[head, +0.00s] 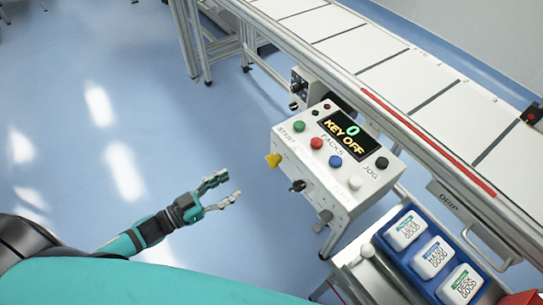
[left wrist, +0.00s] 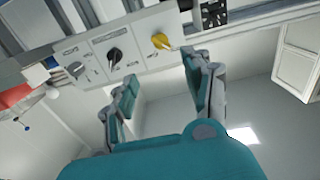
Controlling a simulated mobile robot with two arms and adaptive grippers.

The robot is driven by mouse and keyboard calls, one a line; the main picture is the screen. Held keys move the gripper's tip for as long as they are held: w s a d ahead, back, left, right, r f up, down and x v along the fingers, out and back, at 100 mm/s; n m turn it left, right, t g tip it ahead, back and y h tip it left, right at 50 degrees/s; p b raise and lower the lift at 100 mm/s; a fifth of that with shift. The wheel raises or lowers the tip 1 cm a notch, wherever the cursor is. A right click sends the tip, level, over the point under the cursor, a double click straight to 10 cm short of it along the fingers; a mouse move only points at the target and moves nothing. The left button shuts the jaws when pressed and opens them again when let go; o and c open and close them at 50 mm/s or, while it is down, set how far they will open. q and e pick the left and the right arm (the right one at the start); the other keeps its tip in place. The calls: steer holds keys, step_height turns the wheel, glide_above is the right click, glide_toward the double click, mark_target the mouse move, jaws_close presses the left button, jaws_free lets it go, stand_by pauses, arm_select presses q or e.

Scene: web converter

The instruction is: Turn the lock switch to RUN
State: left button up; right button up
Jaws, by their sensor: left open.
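The white control box (head: 330,165) stands beside the conveyor, its display (head: 346,130) reading 0 and KEY OFF. Its front face carries a yellow knob (head: 273,159), a black knob (head: 298,186) and a grey metal switch (head: 325,215), which looks like the key lock. In the left wrist view the grey switch (left wrist: 75,69) is at left, the black knob (left wrist: 114,55) in the middle and the yellow knob (left wrist: 160,41) at right. Their small labels are unreadable. My left gripper (head: 229,185) is open and empty, apart from the box, left of the knobs. My right gripper is out of view.
The conveyor (head: 370,50) runs behind the box. A blue tray (head: 388,252) with white labelled packs stands at lower right. Coloured buttons, including a red one (head: 316,143), sit on the box top. The floor (head: 90,110) at left is clear.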

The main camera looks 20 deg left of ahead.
mark_target(269, 163)
arm_select(q)
steer(key=x, duration=1.4)
steer(key=shift+w+a+f+p, duration=0.1)
steer(key=shift+w+p, duration=0.05)
steer(key=shift+p, duration=0.2)
steer(key=shift+w, duration=0.1)
jaws_close()
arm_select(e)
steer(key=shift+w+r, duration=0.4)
